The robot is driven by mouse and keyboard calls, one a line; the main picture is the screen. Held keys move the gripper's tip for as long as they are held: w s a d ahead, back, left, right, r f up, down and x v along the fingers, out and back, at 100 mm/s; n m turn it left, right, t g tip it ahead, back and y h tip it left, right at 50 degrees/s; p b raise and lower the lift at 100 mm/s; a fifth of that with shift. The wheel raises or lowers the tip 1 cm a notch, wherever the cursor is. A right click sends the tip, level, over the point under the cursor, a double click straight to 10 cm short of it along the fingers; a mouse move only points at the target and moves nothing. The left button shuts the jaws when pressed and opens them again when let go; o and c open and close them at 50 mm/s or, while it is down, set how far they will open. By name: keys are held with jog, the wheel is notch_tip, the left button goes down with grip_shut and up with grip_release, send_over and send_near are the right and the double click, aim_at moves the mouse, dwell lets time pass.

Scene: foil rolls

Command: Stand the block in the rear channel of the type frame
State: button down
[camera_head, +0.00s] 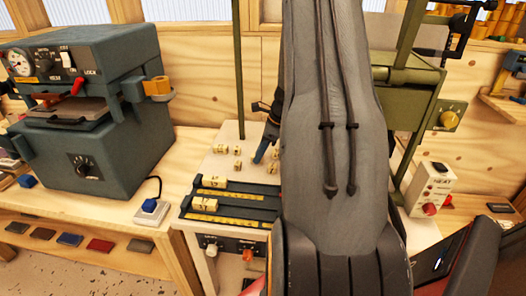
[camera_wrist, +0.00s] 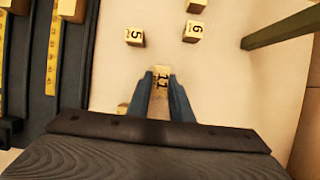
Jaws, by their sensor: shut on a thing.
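My gripper (camera_wrist: 161,88) is shut on a pale wooden block (camera_wrist: 161,79) marked 11, between its two blue fingers in the wrist view. In the head view one blue finger (camera_head: 262,150) shows over the pale table; the held block cannot be made out there. The dark type frame (camera_head: 262,190) lies nearer the camera and to the left of the fingers, with yellow strips along it. A block (camera_head: 213,183) sits in its rear channel and another (camera_head: 205,204) in its front channel. In the wrist view the type frame (camera_wrist: 74,60) is at left, apart from the gripper.
Loose blocks stand on the table near my gripper, including one marked 5 (camera_wrist: 134,37) and one marked 6 (camera_wrist: 193,31). A green post (camera_head: 239,70) rises behind. A large grey press (camera_head: 90,110) stands left, and a green machine (camera_head: 410,100) right.

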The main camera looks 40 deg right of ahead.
jog(key=c, duration=1.6)
grip_release()
